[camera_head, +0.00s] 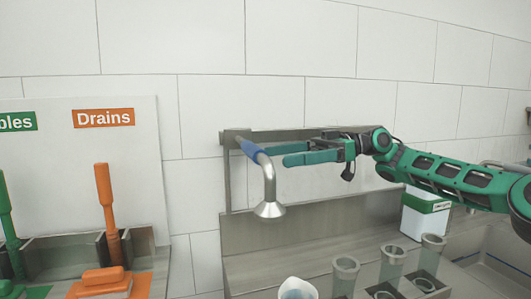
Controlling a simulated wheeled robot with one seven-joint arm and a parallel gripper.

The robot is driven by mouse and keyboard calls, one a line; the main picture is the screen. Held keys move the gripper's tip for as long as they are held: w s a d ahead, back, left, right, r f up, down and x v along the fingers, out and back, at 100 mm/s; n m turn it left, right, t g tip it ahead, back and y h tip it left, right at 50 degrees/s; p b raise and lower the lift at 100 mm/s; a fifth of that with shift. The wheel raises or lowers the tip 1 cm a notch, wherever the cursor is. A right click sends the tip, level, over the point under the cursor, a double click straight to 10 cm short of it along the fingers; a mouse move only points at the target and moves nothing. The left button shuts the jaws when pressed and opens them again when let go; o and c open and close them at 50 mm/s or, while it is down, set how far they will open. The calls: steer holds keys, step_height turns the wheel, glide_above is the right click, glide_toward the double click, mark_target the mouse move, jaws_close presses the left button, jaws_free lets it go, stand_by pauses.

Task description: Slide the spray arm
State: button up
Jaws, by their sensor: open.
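The spray arm (269,180) is a bent metal tube with a blue grip section and a cone-shaped nozzle (269,210) pointing down. It extends from a grey metal rail frame (228,175) against the tiled wall. My gripper (274,155) comes in from the right, with its two green fingers pointing left and apart. The fingertips are close to the right of the blue section, near the tube's bend. I cannot tell whether they touch it. Nothing shows between the fingers. My arm and gripper hide part of the rail behind them.
Clear cups (344,272) stand in a row of holders below right, with a white cup (297,288) at the front. A green-and-white box (425,212) stands under my arm. Orange (108,215) and green (8,215) handled tools stand at left. A sink lies at right.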

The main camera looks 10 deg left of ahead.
mark_target(253, 150)
steer(key=shift+n+g+y, duration=0.3)
steer(key=shift+n, duration=0.2)
steer(key=x, duration=0.2)
steer(key=r+x, duration=0.1)
steer(key=x, duration=0.5)
steer(key=shift+s+d+r, duration=0.1)
steer(key=shift+r, duration=0.25)
